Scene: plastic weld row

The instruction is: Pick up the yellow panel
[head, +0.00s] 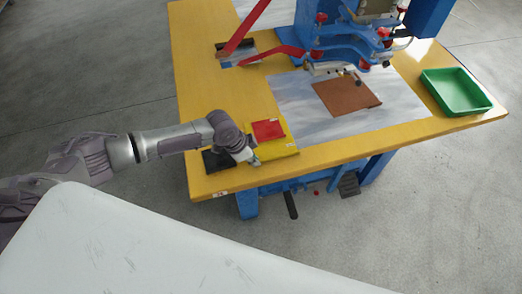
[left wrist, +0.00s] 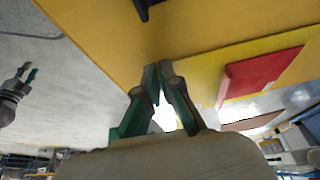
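The yellow panel (head: 286,145) lies flat near the front edge of the yellow table, with a red panel (head: 268,129) on top of it. In the left wrist view the yellow panel (left wrist: 205,75) and red panel (left wrist: 262,75) are to the right of the fingers. My left gripper (head: 254,161) is at the yellow panel's front left corner. Its fingers (left wrist: 158,72) are nearly together in the left wrist view, with the panel's edge at the tips; the contact itself is partly hidden. My right gripper (left wrist: 27,75) shows at the left of the left wrist view, away from the panels.
A black piece (head: 217,160) lies left of the panel, near my left gripper. A brown panel (head: 346,96) lies on a grey sheet (head: 395,110) under the blue machine (head: 340,40). A green tray (head: 455,91) stands at the right. Red bars (head: 240,33) reach over the table.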

